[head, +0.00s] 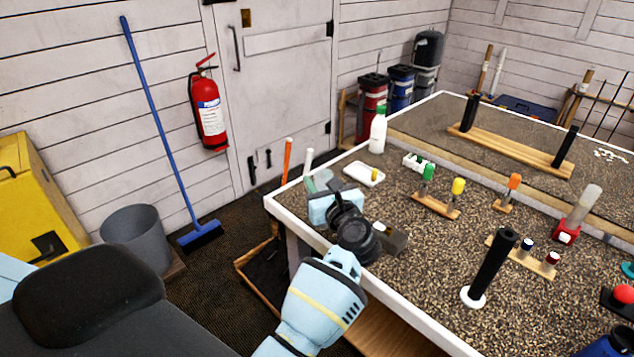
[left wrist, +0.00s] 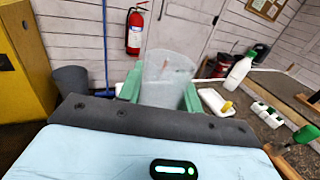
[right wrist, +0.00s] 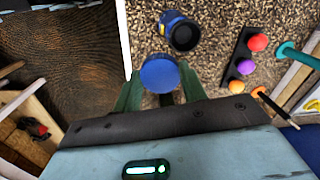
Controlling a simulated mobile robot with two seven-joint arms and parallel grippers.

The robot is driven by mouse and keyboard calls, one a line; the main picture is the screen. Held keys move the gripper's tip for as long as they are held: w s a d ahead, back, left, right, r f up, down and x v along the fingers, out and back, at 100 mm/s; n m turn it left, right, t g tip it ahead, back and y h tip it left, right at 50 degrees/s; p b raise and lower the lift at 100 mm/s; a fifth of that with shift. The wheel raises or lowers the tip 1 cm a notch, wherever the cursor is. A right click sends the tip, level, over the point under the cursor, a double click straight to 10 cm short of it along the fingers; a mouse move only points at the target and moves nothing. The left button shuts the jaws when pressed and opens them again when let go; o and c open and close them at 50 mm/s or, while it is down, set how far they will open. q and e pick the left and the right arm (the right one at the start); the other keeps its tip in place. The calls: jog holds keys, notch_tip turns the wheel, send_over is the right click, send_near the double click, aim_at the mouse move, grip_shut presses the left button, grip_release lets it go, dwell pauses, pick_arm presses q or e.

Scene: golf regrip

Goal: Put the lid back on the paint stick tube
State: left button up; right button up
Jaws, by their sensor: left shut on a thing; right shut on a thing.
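My right gripper (right wrist: 160,88) is shut on a round blue lid (right wrist: 160,73), held between its green fingers. A blue tube (right wrist: 183,33) with a dark open mouth stands on the speckled bench top just beyond the lid, apart from it in the picture. The height of the lid above the bench is hard to judge. A blue piece, probably this tube (head: 608,345), is cut off at the bottom right of the head view. My left gripper (head: 319,183) is shut on a clear, cloudy cup (left wrist: 166,80) at the bench's left end. The right gripper is outside the head view.
Near the blue tube is a dark rack (right wrist: 243,68) with orange, purple and red balls. A white tray (head: 364,173), a white bottle (head: 378,132), small wooden stands (head: 436,207) and a black upright grip (head: 492,268) stand on the bench. A white edge borders it.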

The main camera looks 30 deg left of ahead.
pick_arm(q)
jog(key=shift+s+d, duration=0.15)
pick_arm(e)
jog(key=shift+s, duration=0.15)
pick_arm(q)
jog(key=o, duration=0.5)
jog(key=shift+c, duration=0.2)
grip_shut()
jog(key=shift+s, duration=0.1)
pick_arm(e)
jog(key=shift+f, duration=0.1)
